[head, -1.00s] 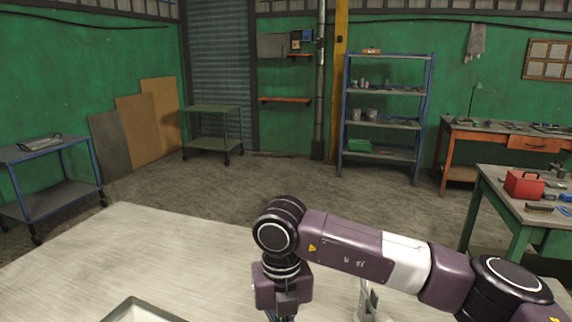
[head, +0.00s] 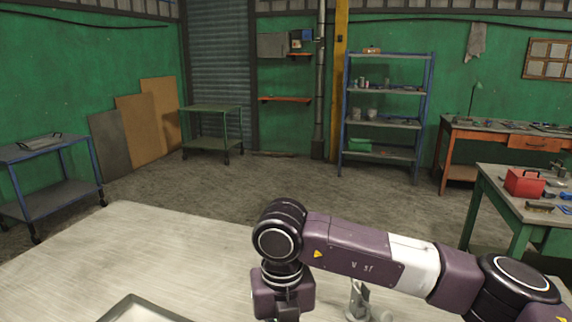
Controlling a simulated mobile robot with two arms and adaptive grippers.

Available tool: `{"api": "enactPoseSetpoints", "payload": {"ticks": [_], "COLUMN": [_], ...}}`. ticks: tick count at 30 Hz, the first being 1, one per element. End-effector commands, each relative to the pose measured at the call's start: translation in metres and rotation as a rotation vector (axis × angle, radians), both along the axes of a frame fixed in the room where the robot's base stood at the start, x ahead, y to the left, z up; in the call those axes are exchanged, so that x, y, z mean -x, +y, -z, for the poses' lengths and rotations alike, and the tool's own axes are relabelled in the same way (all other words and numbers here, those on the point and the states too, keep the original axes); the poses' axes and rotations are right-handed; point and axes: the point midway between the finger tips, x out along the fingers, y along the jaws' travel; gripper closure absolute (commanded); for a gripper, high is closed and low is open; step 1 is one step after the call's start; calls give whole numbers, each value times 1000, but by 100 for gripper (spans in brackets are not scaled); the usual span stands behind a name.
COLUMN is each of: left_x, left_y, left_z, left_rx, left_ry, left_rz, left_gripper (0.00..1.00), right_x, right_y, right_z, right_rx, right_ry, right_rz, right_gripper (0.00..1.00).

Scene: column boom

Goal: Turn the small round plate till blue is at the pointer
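The small round plate, its blue part and the pointer cannot be made out in the head view. My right arm comes in from the right and bends down at the wrist over the pale table (head: 130,245). Its gripper lies below the bottom edge of the picture, so its fingers and anything between them are hidden. My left arm and gripper do not show.
A shallow tray with a grey rim (head: 128,298) is cut off at the bottom. The table's left and far parts are clear. A green workbench with a red toolbox (head: 524,183) stands right.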

Motion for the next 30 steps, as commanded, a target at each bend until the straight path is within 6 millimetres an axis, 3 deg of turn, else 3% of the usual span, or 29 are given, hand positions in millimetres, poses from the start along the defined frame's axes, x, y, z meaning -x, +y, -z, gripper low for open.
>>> {"api": "enactPoseSetpoints", "payload": {"ticks": [7,24,30], "left_x": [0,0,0], "left_y": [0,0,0], "left_z": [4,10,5], "left_rx": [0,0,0], "left_ry": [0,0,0], "left_rz": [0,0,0], "left_gripper": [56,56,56], "right_x": [9,-2,-2], "right_y": [-1,1,1], "right_z": [0,0,-9], "right_rx": [0,0,-1], "right_ry": [0,0,-1], "right_rz": [-1,0,-1], "right_gripper": [100,100,100]}}
